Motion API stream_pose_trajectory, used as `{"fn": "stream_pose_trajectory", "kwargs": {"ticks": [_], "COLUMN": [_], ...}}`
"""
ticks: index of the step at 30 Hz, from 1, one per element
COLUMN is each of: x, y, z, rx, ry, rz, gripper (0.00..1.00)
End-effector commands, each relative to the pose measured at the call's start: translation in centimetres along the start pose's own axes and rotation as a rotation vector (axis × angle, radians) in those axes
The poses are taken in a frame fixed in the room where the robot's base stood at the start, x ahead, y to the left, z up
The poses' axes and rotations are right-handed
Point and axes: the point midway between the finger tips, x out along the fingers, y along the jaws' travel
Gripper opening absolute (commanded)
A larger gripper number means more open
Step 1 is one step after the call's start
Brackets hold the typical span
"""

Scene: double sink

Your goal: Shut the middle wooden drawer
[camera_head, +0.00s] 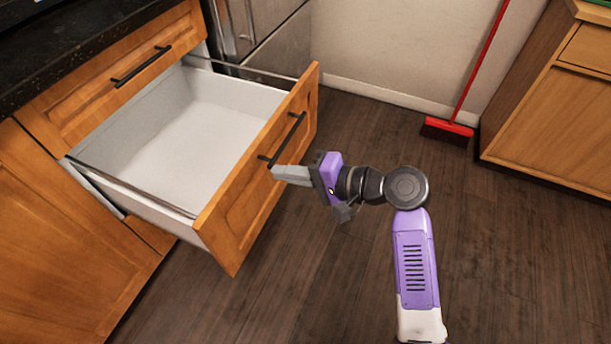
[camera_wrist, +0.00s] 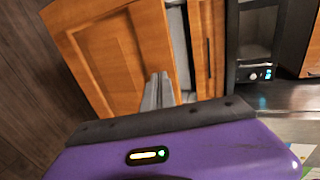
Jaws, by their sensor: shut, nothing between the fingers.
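The middle wooden drawer (camera_head: 258,168) stands far out from the cabinet, with its empty white inside showing. Its orange-brown front has a black bar handle (camera_head: 289,139). My gripper (camera_head: 276,173) is shut and empty, with its grey fingers at the drawer front close to the lower end of the handle. I cannot tell whether the fingertips touch the front. In the wrist view, my gripper's fingers (camera_wrist: 157,90) are together and point toward the orange-brown wood.
A closed drawer (camera_head: 125,75) with a black handle sits above, under the dark counter (camera_head: 60,50). A red broom (camera_head: 448,128) leans by the back wall. A wooden cabinet (camera_head: 550,130) stands at the right. The dark wood floor between is clear.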

Motion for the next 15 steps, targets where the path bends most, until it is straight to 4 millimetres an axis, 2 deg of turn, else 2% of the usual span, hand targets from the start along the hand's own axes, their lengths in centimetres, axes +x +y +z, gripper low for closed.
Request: {"fn": "stream_pose_trajectory", "kwargs": {"ticks": [3, 6, 15], "x": [2.3, 3.7, 5.5], "y": [0.0, -0.5, -1.2], "z": [0.1, 0.0, 0.0], "rx": [-0.002, -0.002, 0.000], "ry": [-0.002, -0.001, 0.002], "rz": [0.000, -0.001, 0.000], "gripper": [0.00, 0.00, 0.00]}}
